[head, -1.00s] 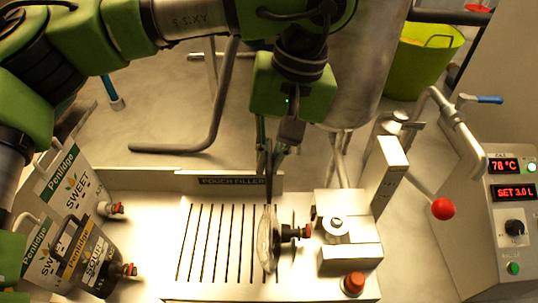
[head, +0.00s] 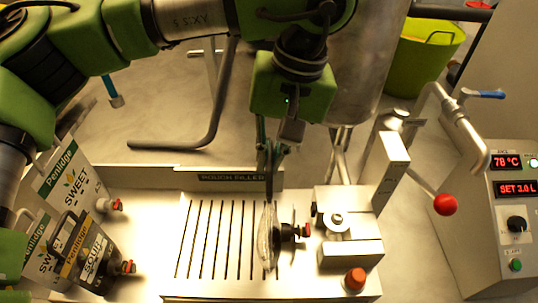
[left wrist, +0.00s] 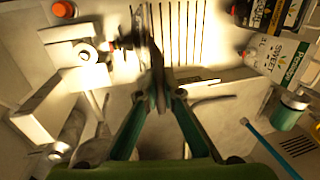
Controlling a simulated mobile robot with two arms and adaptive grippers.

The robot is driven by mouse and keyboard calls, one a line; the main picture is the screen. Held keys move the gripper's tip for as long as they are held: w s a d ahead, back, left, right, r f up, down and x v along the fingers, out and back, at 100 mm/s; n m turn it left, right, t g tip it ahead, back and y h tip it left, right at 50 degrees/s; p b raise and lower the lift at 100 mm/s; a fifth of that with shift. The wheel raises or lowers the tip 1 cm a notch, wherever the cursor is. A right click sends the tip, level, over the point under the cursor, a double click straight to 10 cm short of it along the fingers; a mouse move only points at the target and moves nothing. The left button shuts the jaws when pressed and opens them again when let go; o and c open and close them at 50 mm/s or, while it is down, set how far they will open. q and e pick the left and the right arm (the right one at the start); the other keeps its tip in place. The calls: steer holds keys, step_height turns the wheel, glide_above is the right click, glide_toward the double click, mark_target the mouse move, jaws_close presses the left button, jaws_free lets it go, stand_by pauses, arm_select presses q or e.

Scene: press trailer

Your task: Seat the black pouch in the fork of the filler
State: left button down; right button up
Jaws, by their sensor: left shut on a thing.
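My left gripper (head: 271,158) points down over the pouch filler and is shut on the top edge of a pouch (head: 267,238). The pouch hangs upright and edge-on above the slotted plate, so its face and label are hidden. Its black spout (head: 287,231) with a red cap points right, toward the filler's metal head (head: 345,232). The cap looks close to the head's left side; I cannot tell whether it touches the fork. In the left wrist view the gripper (left wrist: 158,88) and the blurred dark pouch (left wrist: 147,48) overlap. My right gripper is not in view.
Several pouches, labelled Sweet (head: 72,178) and Sour (head: 92,255), stand at the left. A red-knobbed lever (head: 444,204) and an orange-red button (head: 355,279) are at the right. The slotted plate (head: 213,240) is clear left of the pouch.

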arm_select(q)
steer(key=c, duration=2.1)
jaws_free()
steer(key=shift+c, duration=0.2)
